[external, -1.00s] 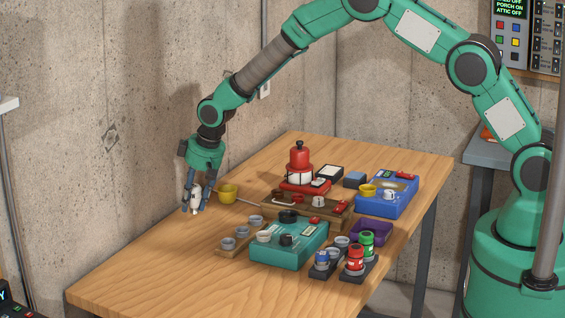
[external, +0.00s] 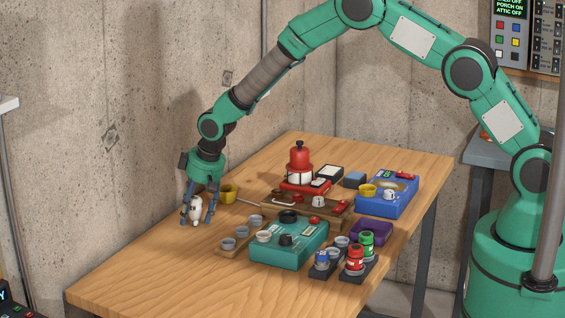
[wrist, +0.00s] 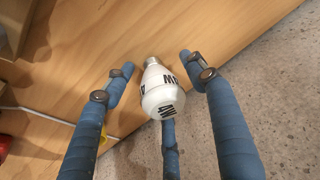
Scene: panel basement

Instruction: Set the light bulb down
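The white light bulb (external: 196,209) is at the left side of the wooden table, near the wall. It appears to rest on the tabletop, roughly upright. In the wrist view, the bulb (wrist: 162,96) shows black lettering and its metal cap points away from the camera, towards the wood. My gripper (external: 197,221) is around the bulb with its blue fingers spread. The wrist view shows clear gaps between the bulb and the left and right fingers of the gripper (wrist: 158,68). The third finger is partly hidden behind the bulb, so contact there cannot be told.
A yellow cup (external: 229,193) stands just right of the gripper. A wooden holder with small grey cups (external: 228,244) is in front and to the right. A teal box (external: 290,250) and a red lantern-like object (external: 299,160) stand farther right. The table's front left is clear.

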